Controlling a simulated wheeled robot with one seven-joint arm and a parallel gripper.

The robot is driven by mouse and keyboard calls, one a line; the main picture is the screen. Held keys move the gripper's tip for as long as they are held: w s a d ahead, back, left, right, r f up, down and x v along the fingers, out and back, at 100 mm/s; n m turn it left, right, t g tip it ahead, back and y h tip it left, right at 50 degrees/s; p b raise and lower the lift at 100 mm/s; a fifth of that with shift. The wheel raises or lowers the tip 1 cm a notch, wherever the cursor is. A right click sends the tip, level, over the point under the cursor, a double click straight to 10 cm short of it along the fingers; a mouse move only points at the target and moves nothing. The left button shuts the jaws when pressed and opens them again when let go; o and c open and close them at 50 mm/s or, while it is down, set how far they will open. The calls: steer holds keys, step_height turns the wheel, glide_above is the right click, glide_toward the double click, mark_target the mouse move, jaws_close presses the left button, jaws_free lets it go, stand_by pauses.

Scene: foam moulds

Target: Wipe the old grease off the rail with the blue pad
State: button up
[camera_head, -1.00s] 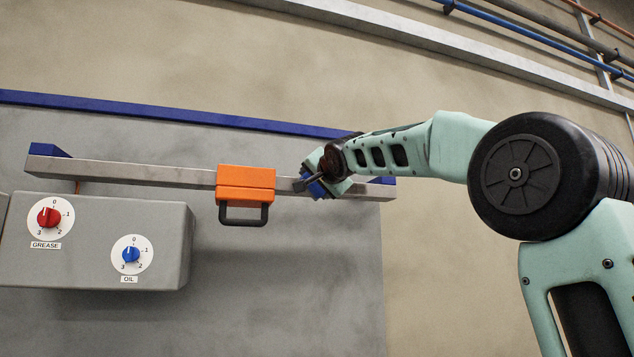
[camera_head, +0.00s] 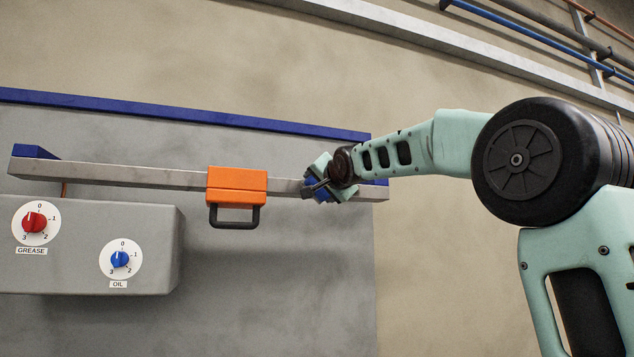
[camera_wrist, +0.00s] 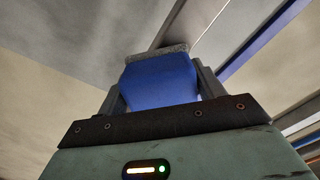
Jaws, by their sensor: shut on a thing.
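The rail (camera_head: 135,174) is a long grey bar along the wall panel in the head view. My gripper (camera_head: 316,190) is at its right part, shut on the blue pad (camera_head: 320,184). In the wrist view the blue pad (camera_wrist: 160,82) sits between the two fingers, with a grey rough layer at its far end. That layer is against or very close to the rail (camera_wrist: 168,24); I cannot tell if it touches. Old grease cannot be made out on the rail. My gripper hides part of the rail near its right end.
An orange carriage (camera_head: 237,181) with a black handle (camera_head: 234,218) sits on the rail, left of my gripper. A grey box (camera_head: 80,270) below the rail's left part bears a red GREASE knob (camera_head: 34,223) and a blue OIL knob (camera_head: 120,260). Between carriage and gripper is a short bare stretch.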

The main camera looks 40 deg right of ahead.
steer(key=shift+s+d+r+p, duration=0.15)
steer(key=shift+d+p, duration=0.5)
steer(key=shift+p, duration=0.5)
steer(key=shift+s+d+r+p, duration=0.15)
steer(key=shift+d+p, duration=0.45)
steer(key=shift+p, duration=0.5)
steer(key=shift+d+p, duration=0.25)
steer(key=shift+p, duration=0.65)
steer(key=shift+f, duration=0.15)
steer(key=shift+f, duration=0.15)
